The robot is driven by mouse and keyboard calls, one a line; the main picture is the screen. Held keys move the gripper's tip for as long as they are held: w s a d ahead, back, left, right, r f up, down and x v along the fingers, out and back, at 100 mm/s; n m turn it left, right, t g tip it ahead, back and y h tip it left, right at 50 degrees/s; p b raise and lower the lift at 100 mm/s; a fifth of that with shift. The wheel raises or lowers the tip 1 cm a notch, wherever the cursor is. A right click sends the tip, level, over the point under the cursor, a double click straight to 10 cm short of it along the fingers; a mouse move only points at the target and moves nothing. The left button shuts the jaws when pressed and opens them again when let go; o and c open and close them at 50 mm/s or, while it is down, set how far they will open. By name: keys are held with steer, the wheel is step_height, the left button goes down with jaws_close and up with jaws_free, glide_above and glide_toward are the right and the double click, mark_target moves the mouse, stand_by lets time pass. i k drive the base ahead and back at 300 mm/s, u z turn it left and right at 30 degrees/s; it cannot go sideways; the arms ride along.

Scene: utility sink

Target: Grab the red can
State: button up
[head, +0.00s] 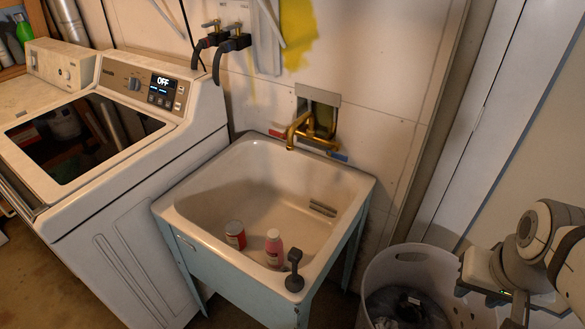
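The red can (235,235) stands inside the white utility sink (163,203), near its front left wall. Its lower part is partly hidden by the sink's front rim. My gripper (497,300) is at the lower right of the head view, outside the sink and over the right side of the laundry basket. It is far from the can. Its fingers are dark and partly cut off by the picture's edge, so I cannot tell whether they are open or shut.
A pink bottle (273,247) stands right of the can in the sink. A dark-handled object (294,270) is on the front right rim. A brass faucet (300,130) is at the back. A washer (120,200) stands left, a white basket (375,285) right.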

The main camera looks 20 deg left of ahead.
mark_target(235, 235)
steer(key=u, duration=1.7)
steer(key=k, duration=1.3)
steer(key=u, duration=0.35)
steer(key=i, duration=1.75)
steer(key=z, duration=0.55)
